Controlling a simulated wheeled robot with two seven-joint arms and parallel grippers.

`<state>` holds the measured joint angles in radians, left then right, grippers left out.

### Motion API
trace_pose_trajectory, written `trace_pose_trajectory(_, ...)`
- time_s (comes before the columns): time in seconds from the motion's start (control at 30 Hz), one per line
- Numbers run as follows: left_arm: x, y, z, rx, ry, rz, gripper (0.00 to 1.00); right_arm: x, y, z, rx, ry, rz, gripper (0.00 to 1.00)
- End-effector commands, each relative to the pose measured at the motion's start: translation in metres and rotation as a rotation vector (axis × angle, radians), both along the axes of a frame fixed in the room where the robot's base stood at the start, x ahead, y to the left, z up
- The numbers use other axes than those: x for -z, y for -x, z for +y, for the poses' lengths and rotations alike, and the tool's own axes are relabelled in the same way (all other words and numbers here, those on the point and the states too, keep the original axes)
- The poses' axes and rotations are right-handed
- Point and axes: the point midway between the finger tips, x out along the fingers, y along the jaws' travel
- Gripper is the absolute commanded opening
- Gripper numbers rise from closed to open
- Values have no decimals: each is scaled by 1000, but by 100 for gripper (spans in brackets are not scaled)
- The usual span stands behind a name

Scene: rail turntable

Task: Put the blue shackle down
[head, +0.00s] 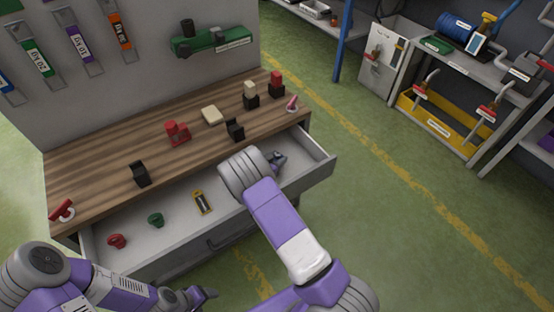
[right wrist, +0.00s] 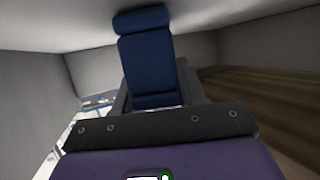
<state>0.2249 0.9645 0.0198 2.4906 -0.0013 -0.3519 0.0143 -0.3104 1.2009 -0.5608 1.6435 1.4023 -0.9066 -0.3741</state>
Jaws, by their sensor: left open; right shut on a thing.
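The blue shackle (right wrist: 147,62) stands out between the fingers of my right gripper (right wrist: 155,100) in the right wrist view. In the head view my right gripper (head: 279,160) is over the right part of the open drawer (head: 313,167), partly hidden by my arm. I cannot make out the shackle there. The grey walls around it in the wrist view look like the drawer; whether the shackle touches the drawer floor is not clear. My left gripper (head: 205,294) is open and empty in front of the drawer.
The drawer holds a red piece (head: 116,241), a green piece (head: 155,220) and a yellow-and-black piece (head: 202,202). The wooden bench top (head: 105,165) carries a red item (head: 178,133), a beige block (head: 212,115) and several black holders.

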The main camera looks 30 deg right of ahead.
Motion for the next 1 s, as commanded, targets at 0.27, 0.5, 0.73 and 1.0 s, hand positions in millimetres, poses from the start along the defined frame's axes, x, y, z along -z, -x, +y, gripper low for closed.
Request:
trace_pose_trajectory(0.27,2,0,0,0,0,0,67,3,0,0,0,0,1,59)
trace_pose_trajectory(0.5,2,0,0,0,0,0,67,2,0,0,0,0,1,66)
trace_pose_trajectory(0.73,-4,0,0,0,0,0,67,-5,3,8,-3,0,1,66)
trace_pose_trajectory(1.0,-21,0,0,0,0,0,67,-28,26,54,-5,-1,2,66)
